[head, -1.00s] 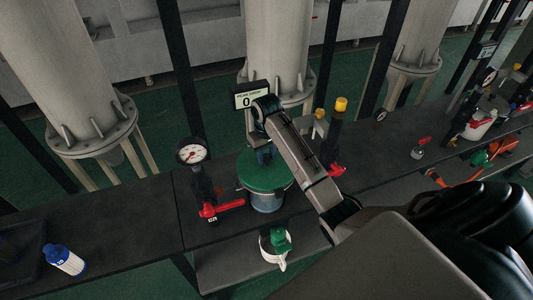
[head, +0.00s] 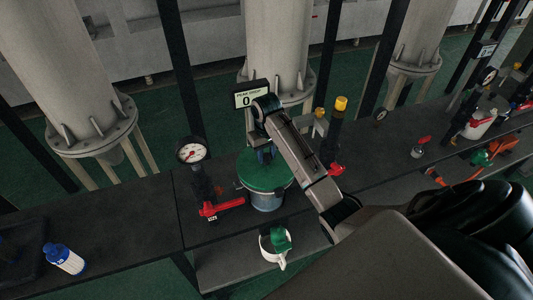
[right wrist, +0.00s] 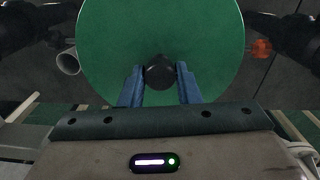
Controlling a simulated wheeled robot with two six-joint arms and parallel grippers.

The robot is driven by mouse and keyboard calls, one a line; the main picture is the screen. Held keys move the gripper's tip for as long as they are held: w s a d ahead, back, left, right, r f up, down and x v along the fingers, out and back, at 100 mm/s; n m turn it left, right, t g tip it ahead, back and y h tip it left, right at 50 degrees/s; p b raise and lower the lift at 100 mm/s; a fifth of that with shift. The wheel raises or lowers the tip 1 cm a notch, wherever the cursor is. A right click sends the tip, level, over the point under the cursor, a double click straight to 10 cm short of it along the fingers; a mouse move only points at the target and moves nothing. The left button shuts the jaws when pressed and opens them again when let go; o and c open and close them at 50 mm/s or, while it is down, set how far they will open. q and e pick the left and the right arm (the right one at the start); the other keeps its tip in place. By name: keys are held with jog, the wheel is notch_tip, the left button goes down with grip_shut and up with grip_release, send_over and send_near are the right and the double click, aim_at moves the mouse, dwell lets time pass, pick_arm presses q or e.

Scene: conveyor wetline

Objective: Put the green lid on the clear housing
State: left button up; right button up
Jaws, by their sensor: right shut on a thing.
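The green lid (head: 265,173) is a round disc lying over the top of the clear housing (head: 266,201) on the dark bench. I cannot tell whether it is fully seated. My right gripper (head: 266,156) comes down from above and is shut on the lid's dark knob. In the right wrist view the blue fingers of my right gripper (right wrist: 160,88) stand either side of the black knob, and the green lid (right wrist: 160,35) fills the upper middle. The housing is hidden under the lid there. My left gripper is not in view.
A pressure gauge (head: 192,151) and a red-handled valve (head: 221,206) stand left of the housing. A display reading 0 (head: 251,95) is behind it. A white jug with a green top (head: 275,244) sits on a lower shelf in front.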

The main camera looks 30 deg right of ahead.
jog(key=shift+f, duration=0.6)
jog(key=o, duration=1)
jog(key=shift+c, duration=0.2)
